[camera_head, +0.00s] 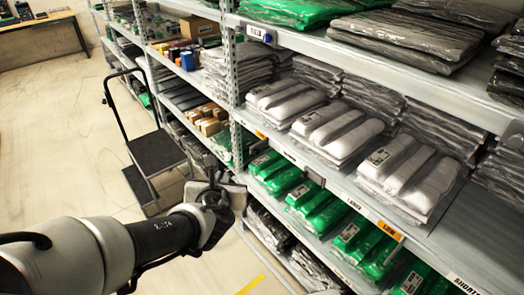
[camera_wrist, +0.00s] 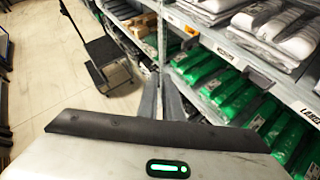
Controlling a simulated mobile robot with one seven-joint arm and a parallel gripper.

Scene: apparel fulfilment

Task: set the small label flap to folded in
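Small label pieces sit along the shelf edges; I cannot tell for sure which one is the task's flap. A small grey flap (camera_wrist: 258,79) juts out from the green-package shelf edge in the wrist view, right of my gripper. A grey piece on the same edge (camera_head: 316,180) shows in the head view. My gripper (camera_head: 213,170) is in the aisle before the shelf, apart from these pieces. In the wrist view its two grey fingers (camera_wrist: 160,76) stand slightly apart with nothing seen between them.
Shelves hold grey bagged clothes (camera_head: 410,172) and green packages (camera_head: 323,214). An orange label (camera_head: 390,230) marks the right shelf edge. A black step stool (camera_head: 155,153) stands in the aisle at left.

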